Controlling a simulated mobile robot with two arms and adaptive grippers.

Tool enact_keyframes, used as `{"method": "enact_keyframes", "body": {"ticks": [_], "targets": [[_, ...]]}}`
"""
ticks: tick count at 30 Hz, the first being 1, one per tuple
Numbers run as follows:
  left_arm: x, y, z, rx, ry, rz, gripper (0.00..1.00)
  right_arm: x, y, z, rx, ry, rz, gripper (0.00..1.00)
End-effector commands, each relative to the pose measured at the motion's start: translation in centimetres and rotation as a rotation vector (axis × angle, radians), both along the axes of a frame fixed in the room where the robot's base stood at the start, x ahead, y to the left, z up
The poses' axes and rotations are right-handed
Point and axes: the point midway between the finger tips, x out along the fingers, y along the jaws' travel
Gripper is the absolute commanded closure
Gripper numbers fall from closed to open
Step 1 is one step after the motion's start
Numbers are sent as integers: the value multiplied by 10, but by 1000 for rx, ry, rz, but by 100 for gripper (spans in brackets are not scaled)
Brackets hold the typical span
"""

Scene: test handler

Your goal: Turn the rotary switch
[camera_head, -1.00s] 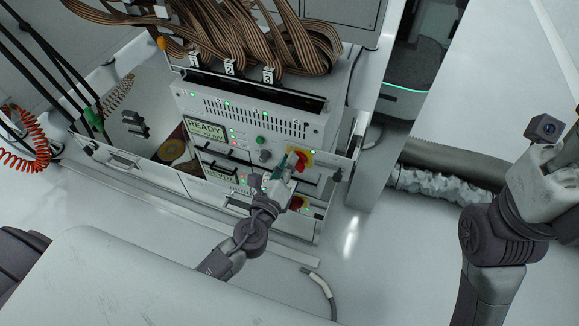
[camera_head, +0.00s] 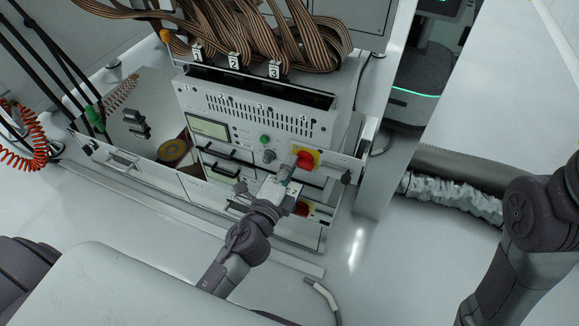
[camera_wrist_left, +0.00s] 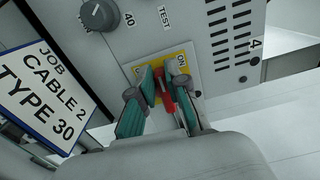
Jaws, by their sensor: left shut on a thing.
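The rotary switch (camera_head: 309,158) has a red handle on a yellow plate, low on the right of the grey front panel. My left gripper (camera_head: 288,167) reaches it from the front. In the left wrist view the green-padded fingers (camera_wrist_left: 163,93) are shut on the red handle (camera_wrist_left: 181,102), one on each side. The yellow plate (camera_wrist_left: 182,58) shows behind, with "ON" printed on it. The fingers hide part of the handle, so I cannot tell its exact angle. Of my right arm, only links show at the right edge.
Left of the switch are a grey knob (camera_head: 269,156), a green button (camera_head: 264,139) and a blank display (camera_head: 208,128). A second red switch (camera_head: 300,208) sits below. A ribbed hose (camera_head: 455,165) runs at right. A job sign (camera_wrist_left: 42,97) stands near the left gripper.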

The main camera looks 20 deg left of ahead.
Motion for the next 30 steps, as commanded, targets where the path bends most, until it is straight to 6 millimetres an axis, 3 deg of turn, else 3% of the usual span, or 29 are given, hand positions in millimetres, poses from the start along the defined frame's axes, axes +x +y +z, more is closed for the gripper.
{"method": "enact_keyframes", "body": {"ticks": [21, 22, 25, 30], "targets": [[0, 0, -3, -71, 5, 1, 100, -2, 1, 1, -2, -7, -1, 60], [0, 0, -3, -71, 5, 1, 81, -2, 1, 1, -2, -7, -1, 60], [0, 0, -3, -71, 5, 1, 64, -2, 0, 1, -2, -8, -1, 60], [0, 0, -2, -70, 4, 1, 60, -3, 0, 1, -1, -10, 0, 60]]}}
